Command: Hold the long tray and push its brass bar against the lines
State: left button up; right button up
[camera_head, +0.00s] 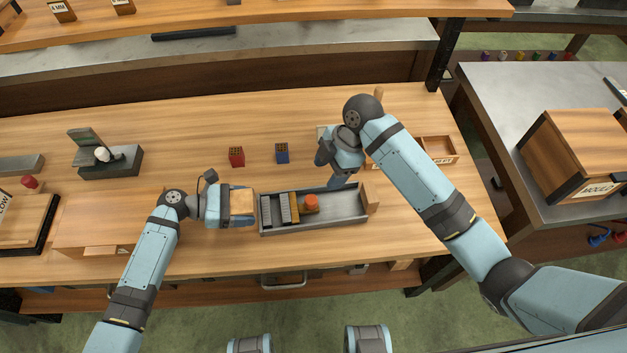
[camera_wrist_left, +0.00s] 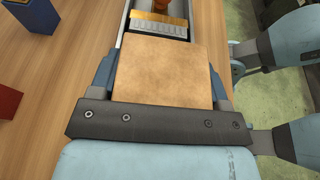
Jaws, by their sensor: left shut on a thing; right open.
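The long grey tray (camera_head: 340,220) lies on the wooden bench with a wooden end block at each end. Grey lines of type (camera_head: 284,208) stand in its left part. The brass bar (camera_head: 294,207) stands just right of them, with an orange knob (camera_head: 311,202) beside it. My left gripper (camera_head: 243,202) is shut on the left wooden end block (camera_wrist_left: 165,75), fingers on both sides. The lines (camera_wrist_left: 160,27) show beyond it in the left wrist view. My right gripper (camera_head: 337,183) is open near the tray's far wall, right of the knob. Its fingertips are partly hidden.
A red block (camera_head: 236,157) and a blue block (camera_head: 282,152) stand behind the tray. A wooden compartment box (camera_head: 440,148) lies at the back right, partly behind my right arm. A grey device (camera_head: 108,160) stands at the left. The tray's right half is empty.

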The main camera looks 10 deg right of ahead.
pick_arm(q)
jog(key=o, duration=1)
jog(key=shift+a, duration=0.15)
jog(key=v, duration=0.7)
jog(key=shift+a+r, duration=0.1)
jog(key=shift+s, duration=0.1)
